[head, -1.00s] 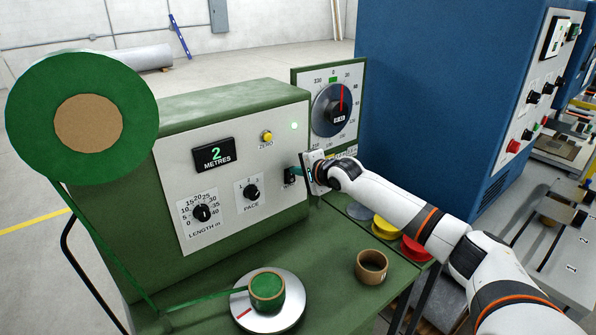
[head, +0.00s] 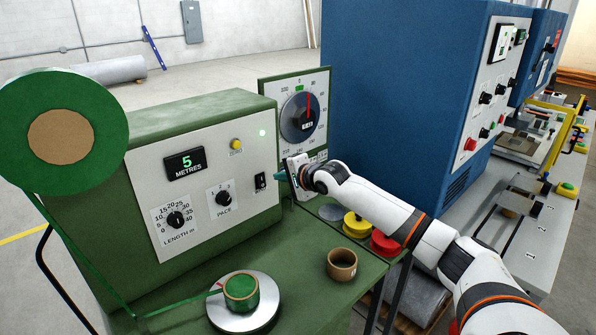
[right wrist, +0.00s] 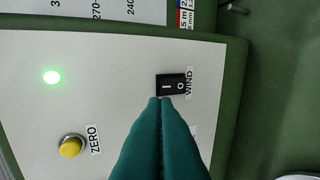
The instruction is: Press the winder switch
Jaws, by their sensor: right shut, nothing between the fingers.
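The winder switch (head: 260,181) is a small black rocker on the right side of the green machine's pale front panel. In the right wrist view the switch (right wrist: 171,84) is marked I and O, with WIND printed beside it. My right gripper (head: 281,175) is shut and empty, its teal fingertips just right of the switch in the head view. In the right wrist view the shut fingers (right wrist: 161,101) point at the switch's edge; I cannot tell from that view if they touch. A green light (right wrist: 52,77) glows on the panel. My left gripper is not in view.
The panel also holds a display (head: 186,163) reading 5 metres, a yellow ZERO button (head: 236,144), a LENGTH knob (head: 176,220) and a PACE knob (head: 223,198). A green roll (head: 240,291) sits on a round plate, near a brown ring (head: 342,265). A dial (head: 300,118) stands behind.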

